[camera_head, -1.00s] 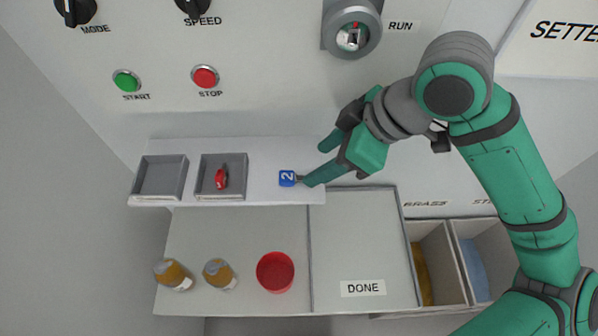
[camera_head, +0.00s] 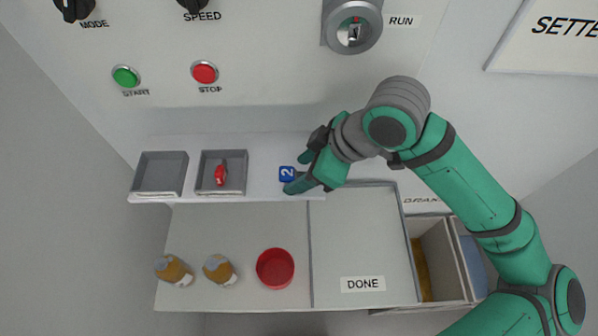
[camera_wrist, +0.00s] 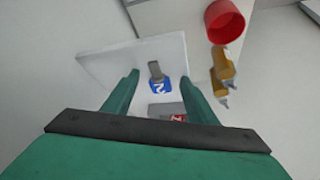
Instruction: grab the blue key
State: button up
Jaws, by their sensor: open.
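The blue key (camera_head: 287,174), marked with a 2, lies on the white shelf (camera_head: 262,186) to the right of the two grey trays. In the wrist view the blue key (camera_wrist: 161,85) sits between my open fingers, with its grey shank pointing away from my palm. My gripper (camera_head: 296,172) is open and reaches in from the right, its fingertips on either side of the key. The wrist view shows the fingers of my gripper (camera_wrist: 134,76) apart, with clear gaps to the key. I cannot tell how high the fingers are above the shelf.
A red key (camera_head: 220,173) lies in the right grey tray (camera_head: 242,181); the left tray (camera_head: 160,191) is empty. The panel with knobs and buttons rises behind.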

jog(key=c, duration=1.1)
jog(key=shift+c, duration=0.2)
jog(key=shift+a+r, duration=0.15)
jog(key=shift+r, duration=0.05)
jog(key=shift+s+r, duration=0.4)
jog(key=shift+r, duration=0.4)
notch_tip(320, 180, up, 5)
jog(key=shift+s+r, duration=0.1)
jog(key=shift+s, duration=0.05)
